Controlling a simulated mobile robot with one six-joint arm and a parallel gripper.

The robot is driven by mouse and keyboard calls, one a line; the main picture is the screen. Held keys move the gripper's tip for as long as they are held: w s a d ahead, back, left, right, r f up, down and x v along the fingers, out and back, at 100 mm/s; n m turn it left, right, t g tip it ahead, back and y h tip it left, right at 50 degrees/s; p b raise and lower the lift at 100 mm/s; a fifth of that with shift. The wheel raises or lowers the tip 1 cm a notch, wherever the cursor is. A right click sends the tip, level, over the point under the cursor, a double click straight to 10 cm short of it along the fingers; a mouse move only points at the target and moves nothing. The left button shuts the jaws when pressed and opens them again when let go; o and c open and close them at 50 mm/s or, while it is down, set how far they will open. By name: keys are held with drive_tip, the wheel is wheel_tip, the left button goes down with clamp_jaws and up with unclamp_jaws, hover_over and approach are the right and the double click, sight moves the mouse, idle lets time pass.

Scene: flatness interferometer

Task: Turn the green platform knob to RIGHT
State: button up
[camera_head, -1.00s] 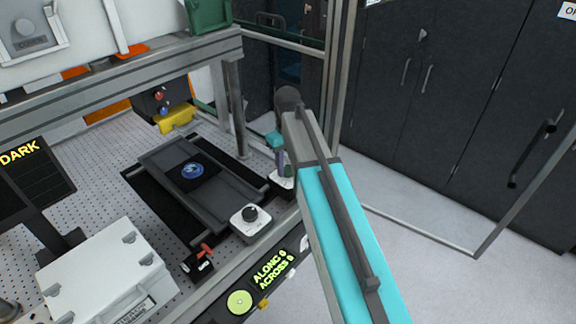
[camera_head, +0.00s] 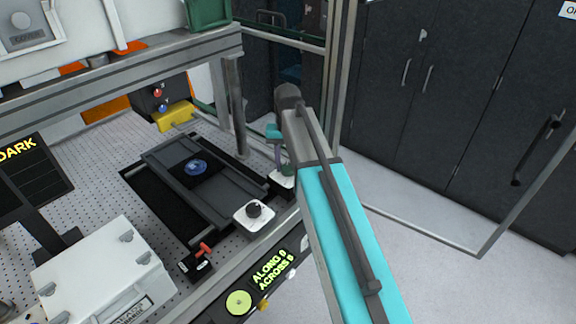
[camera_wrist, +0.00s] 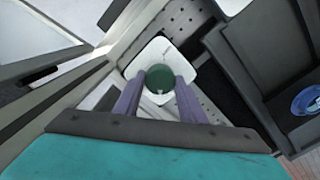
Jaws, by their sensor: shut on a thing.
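The green platform knob (camera_wrist: 160,80) sits on a white square base (camera_wrist: 160,50) in the wrist view. My gripper (camera_wrist: 157,90) is over it, with one purple finger on each side, shut on the knob. A small pale mark shows on the knob's near edge. In the head view, my gripper (camera_head: 281,158) is at the platform's right end, beside my teal arm. The knob's white base (camera_head: 281,180) shows there, and the knob is mostly hidden by my arm and fingers.
The dark platform (camera_head: 225,185) carries a blue round piece (camera_head: 195,167). A red-handled switch (camera_head: 204,249) and a display (camera_head: 270,270) reading ALONG 0, ACROSS 0 are at the front. A metal post (camera_head: 236,110) stands behind.

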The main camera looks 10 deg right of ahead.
drive_tip(key=m, duration=0.4)
drive_tip(key=shift+w+b, duration=0.1)
drive_tip(key=shift+b, duration=0.2)
drive_tip(key=m, duration=0.7)
drive_tip(key=shift+r+b, duration=0.1)
drive_tip(key=shift+b, duration=0.25)
drive_tip(key=shift+m, duration=2.1)
drive_tip(key=o, duration=1)
drive_tip(key=shift+o, duration=0.3)
drive_tip(key=shift+r, duration=0.1)
